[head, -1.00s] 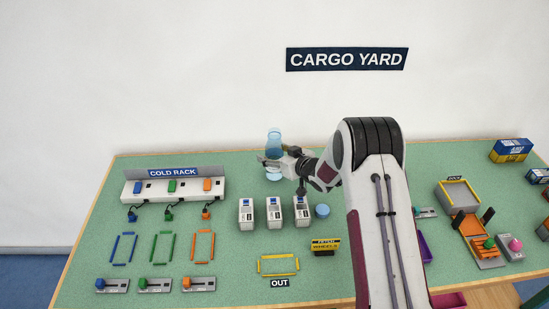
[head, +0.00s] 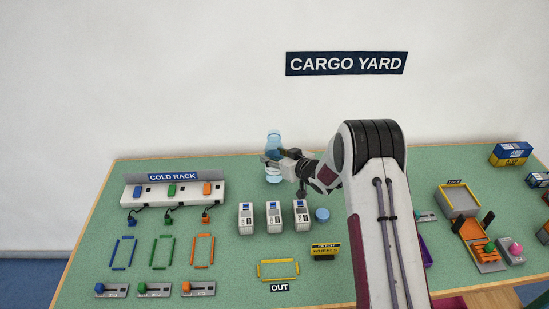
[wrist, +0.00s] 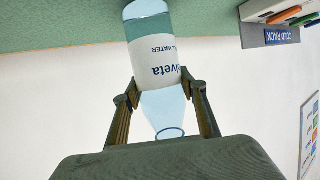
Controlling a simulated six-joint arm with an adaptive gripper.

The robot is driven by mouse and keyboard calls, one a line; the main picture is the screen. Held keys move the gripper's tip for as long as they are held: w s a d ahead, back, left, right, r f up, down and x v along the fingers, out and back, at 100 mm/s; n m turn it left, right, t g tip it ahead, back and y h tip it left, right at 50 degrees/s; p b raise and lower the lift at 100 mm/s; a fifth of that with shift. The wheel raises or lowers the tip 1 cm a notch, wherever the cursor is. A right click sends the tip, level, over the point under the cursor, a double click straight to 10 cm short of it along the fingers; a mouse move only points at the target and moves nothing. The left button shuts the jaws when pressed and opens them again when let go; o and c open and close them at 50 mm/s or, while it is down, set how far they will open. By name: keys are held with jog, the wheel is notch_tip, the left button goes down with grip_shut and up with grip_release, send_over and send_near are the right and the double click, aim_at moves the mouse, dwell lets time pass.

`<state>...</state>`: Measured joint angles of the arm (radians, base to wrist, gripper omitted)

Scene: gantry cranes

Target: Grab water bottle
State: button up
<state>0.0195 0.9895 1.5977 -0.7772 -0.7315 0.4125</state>
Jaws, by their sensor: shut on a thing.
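The water bottle is clear blue with a white and teal label. It stands upright toward the back of the green table in the head view (head: 274,138). In the wrist view the bottle (wrist: 155,65) lies between the two fingers, with part of its label text readable. My gripper (head: 274,158) is shut on the bottle around its upper part, and the gripper shows large in the wrist view (wrist: 163,95). I cannot tell from the head view whether the bottle's base touches the table.
A cold rack (head: 172,192) stands to the left. Several white dispenser-like boxes (head: 273,216) and a blue round cap-like disc (head: 322,214) are in front of my gripper. A yellow OUT frame (head: 278,269) lies near the front edge. An orange ramp (head: 474,229) is at right.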

aim_at(271, 133)
jog(key=shift+r, duration=4.45)
jog(key=shift+r, duration=0.15)
